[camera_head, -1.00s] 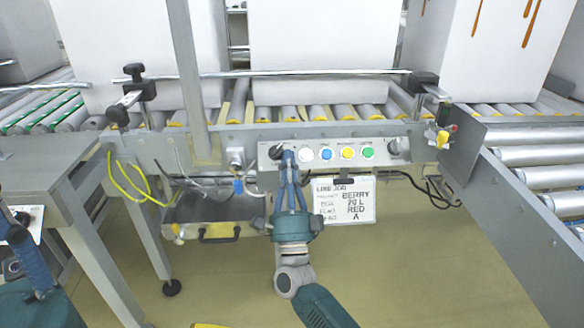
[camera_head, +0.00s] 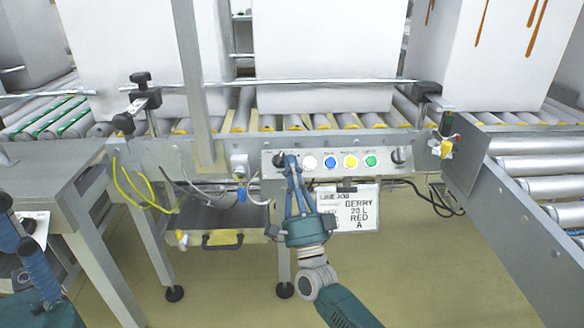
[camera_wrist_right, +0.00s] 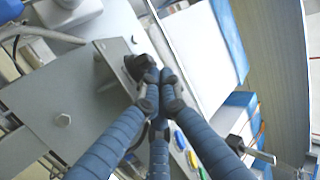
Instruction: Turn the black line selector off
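The black line selector (camera_head: 279,160) is the dark knob at the left end of the grey control panel (camera_head: 320,172). My right gripper (camera_head: 291,160) is at the panel, with its blue fingertips drawn together just right of the selector. In the right wrist view the selector (camera_wrist_right: 137,66) shows just beyond the fingertips of the right gripper (camera_wrist_right: 158,76), partly covered by them. Whether they touch it, and where its pointer stands, I cannot tell. My left gripper (camera_head: 22,250) is partly in view at the lower left, away from the panel; its opening is unclear.
White (camera_head: 310,162), blue (camera_head: 330,162), yellow (camera_head: 350,161) and green (camera_head: 371,160) buttons sit right of the selector. A second dark knob (camera_head: 398,156) is at the panel's right end. A job sign (camera_head: 350,212) hangs below. Large white boxes (camera_head: 322,60) stand on the roller conveyor behind.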

